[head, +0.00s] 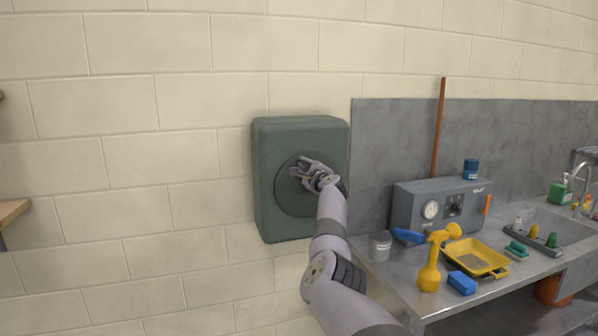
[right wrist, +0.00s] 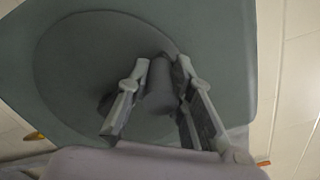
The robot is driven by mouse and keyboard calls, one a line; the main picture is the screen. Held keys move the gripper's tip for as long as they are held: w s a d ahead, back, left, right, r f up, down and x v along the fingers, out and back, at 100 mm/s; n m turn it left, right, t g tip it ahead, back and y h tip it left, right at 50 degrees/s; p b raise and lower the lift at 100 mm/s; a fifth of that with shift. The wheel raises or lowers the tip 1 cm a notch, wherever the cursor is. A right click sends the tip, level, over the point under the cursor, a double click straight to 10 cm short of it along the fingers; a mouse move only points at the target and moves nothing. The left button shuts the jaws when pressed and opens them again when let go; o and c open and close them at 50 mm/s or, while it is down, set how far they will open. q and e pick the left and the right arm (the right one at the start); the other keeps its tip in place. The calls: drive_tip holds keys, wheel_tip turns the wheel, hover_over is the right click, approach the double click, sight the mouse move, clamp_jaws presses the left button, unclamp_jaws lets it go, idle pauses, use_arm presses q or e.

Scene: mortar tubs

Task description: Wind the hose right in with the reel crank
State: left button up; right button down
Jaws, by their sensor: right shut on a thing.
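The hose reel (head: 270,190) is a green box with rounded corners, fixed to the block wall. A round dark disc (head: 290,203) sits on its front; it fills much of the right wrist view (right wrist: 75,70). My right gripper (head: 302,168) is at the upper middle of this disc. In the right wrist view its two fingers (right wrist: 162,75) stand either side of a dark grey crank knob (right wrist: 160,97) and are shut on it. The rest of the crank is mostly hidden by the gripper in the head view. I see no hose in either view. My left gripper is not in view.
A metal bench to the right holds a grey gauge box (head: 412,207), a grey can (head: 380,246), a yellow spray bottle (head: 430,272), a yellow tray (head: 480,268) and a blue sponge (head: 462,283).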

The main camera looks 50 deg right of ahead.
drive_tip(key=shift+s+d+r, duration=0.4)
drive_tip(key=shift+d+r, duration=0.15)
drive_tip(key=shift+s+d, duration=0.1)
drive_tip(key=c, duration=1.7)
unclamp_jaws()
drive_tip(key=shift+o, duration=1.4)
drive_tip(key=shift+f, duration=0.2)
drive_tip(key=shift+f, duration=0.15)
drive_tip(key=shift+s+a, duration=0.25)
drive_tip(key=shift+a, duration=0.1)
drive_tip(key=v, duration=1.1)
drive_tip(key=shift+s, duration=0.1)
